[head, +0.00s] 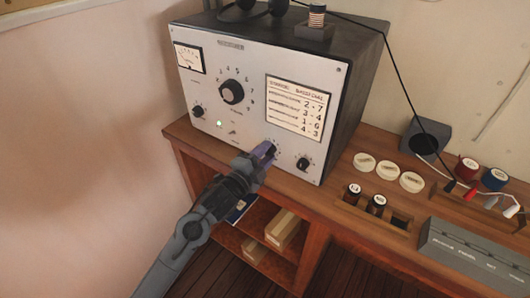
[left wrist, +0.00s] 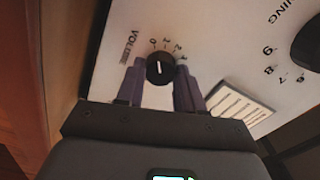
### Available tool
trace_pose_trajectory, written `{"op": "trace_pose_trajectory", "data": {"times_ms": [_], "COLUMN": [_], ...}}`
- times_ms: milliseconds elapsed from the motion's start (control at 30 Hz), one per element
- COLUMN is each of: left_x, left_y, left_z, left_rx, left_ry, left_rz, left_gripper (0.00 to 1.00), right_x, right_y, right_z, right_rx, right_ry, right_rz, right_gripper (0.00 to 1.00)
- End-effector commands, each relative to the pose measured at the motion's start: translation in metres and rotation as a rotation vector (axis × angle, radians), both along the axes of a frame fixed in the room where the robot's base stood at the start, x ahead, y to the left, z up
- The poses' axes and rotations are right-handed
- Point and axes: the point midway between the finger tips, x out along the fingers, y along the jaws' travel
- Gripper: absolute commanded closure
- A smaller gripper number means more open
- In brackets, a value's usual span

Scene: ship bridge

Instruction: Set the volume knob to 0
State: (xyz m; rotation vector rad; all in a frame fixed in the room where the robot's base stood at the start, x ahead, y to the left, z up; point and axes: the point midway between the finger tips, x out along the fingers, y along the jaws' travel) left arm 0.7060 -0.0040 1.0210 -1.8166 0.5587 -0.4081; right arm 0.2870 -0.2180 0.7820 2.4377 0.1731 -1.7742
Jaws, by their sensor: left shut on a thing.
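The volume knob (left wrist: 160,68) is a small black knob with a white pointer line on the pale front panel of the radio set (head: 218,75). In the left wrist view the label VOLUME and the numbers 0 to 3 are printed around it. The pointer line is near upright in that view, toward the gap between 0 and 1; its exact setting is hard to tell. My left gripper (left wrist: 161,87) is shut on the knob, with one purple finger at each side. In the head view my left gripper (head: 266,153) reaches the lower panel and partly hides the knob. My right gripper is out of view.
The large tuning dial (head: 232,92), a small left knob (head: 198,111) and a right knob (head: 303,164) share the panel. Several discs and spools lie on the wooden desk (head: 345,200) at right. A grey box (head: 465,255) stands at the front right.

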Motion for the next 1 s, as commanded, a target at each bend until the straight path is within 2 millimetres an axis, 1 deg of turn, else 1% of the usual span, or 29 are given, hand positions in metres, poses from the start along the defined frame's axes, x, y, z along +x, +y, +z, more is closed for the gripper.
{"op": "trace_pose_trajectory", "data": {"times_ms": [200,400,900,933,1000], "left_x": [0.0000,0.0001,0.0001,0.0001,0.0001], "left_y": [0.0000,0.0003,0.0002,0.0002,0.0002], "left_z": [0.0004,0.0001,-0.0002,-0.0002,-0.0002], "left_rx": [-0.099,-0.145,-0.162,-0.162,-0.162], "left_ry": [0.068,0.099,0.110,0.110,0.110], "left_rz": [0.001,0.001,0.000,0.000,0.000], "left_gripper": [0.94,0.94,0.94,0.62,0.51], "right_x": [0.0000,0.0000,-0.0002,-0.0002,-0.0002], "right_y": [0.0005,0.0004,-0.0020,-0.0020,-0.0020], "right_z": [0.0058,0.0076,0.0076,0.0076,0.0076], "right_rx": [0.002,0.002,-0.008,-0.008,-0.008], "right_ry": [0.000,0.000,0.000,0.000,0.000], "right_rz": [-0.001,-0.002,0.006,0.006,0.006], "right_gripper": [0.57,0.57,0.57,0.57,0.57]}}
